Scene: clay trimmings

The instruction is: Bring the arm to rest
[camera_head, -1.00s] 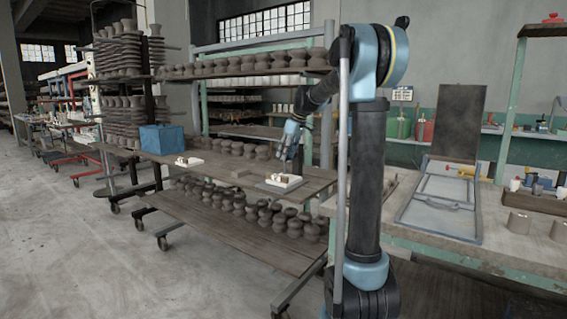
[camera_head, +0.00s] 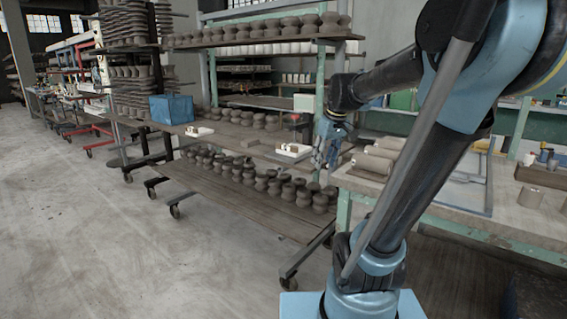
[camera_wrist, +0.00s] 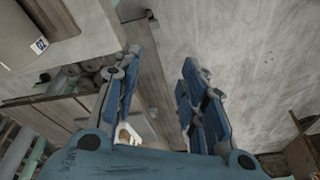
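My gripper (camera_head: 326,145) hangs in front of the right end of the cart's upper shelf, close to the workbench corner. In the wrist view my gripper (camera_wrist: 165,60) has its two blue fingers spread well apart, with nothing held between them. A white tray (camera_head: 294,151) with small pale pieces sits on the shelf, left of my gripper and apart from it. My arm's upper link leans across the right of the head view and hides part of the bench.
The workbench (camera_head: 470,222) at the right carries clay cylinders (camera_head: 372,165) close to my arm. The shelf also holds a blue box (camera_head: 172,109), a smaller white tray (camera_head: 199,131) and clay pots. Open floor (camera_head: 110,240) lies to the left.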

